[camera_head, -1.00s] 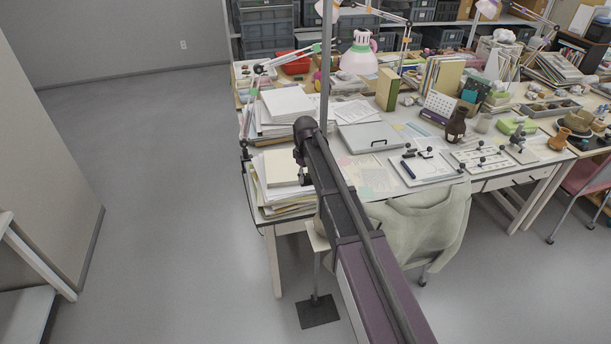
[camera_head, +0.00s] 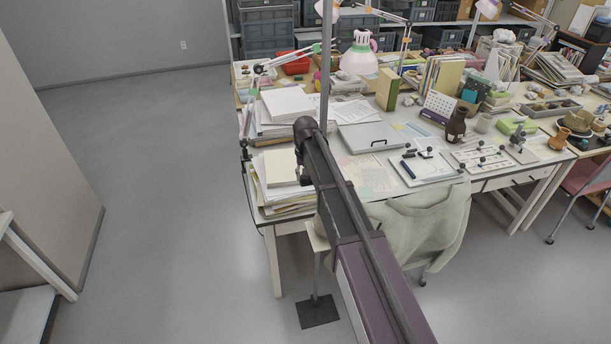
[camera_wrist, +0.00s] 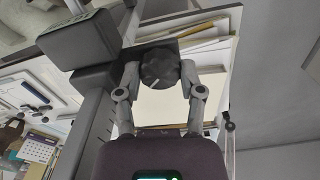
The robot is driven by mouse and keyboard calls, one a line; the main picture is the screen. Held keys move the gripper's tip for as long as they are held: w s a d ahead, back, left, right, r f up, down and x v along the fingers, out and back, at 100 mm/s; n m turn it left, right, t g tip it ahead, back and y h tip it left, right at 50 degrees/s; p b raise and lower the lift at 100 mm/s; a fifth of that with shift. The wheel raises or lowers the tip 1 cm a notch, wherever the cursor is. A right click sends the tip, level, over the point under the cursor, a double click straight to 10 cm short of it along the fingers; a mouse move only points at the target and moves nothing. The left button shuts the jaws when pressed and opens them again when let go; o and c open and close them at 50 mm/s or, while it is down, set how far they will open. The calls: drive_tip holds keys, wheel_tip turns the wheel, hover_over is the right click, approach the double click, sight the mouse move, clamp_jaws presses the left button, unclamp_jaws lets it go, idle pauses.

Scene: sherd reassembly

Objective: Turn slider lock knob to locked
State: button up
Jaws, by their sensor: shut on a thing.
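The slider lock knob (camera_wrist: 160,68) is a black, ribbed round knob with a short pale line on its face, in the upper middle of the wrist view. The line slants. My gripper (camera_wrist: 160,72) has one finger on each side of the knob and is shut on it. The knob sits at a dark block beside a thick grey post (camera_wrist: 92,95). In the head view my arm covers the knob, and my gripper is mostly hidden. I see no readable locked mark.
A paper stack (camera_head: 283,168) lies close by on the table's left end. A closed grey case (camera_head: 372,137) and a white tool board (camera_head: 428,167) lie to the right. A chair with a pale green garment (camera_head: 425,225) stands in front. Floor at left is clear.

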drive_tip(key=m, duration=0.4)
drive_tip(key=shift+s+m, duration=0.1)
drive_tip(key=shift+m, duration=0.2)
drive_tip(key=m, duration=0.3)
drive_tip(key=shift+m, duration=0.3)
drive_tip(key=o, duration=1.2)
drive_tip(key=shift+c, duration=0.2)
drive_tip(key=shift+r, duration=0.2)
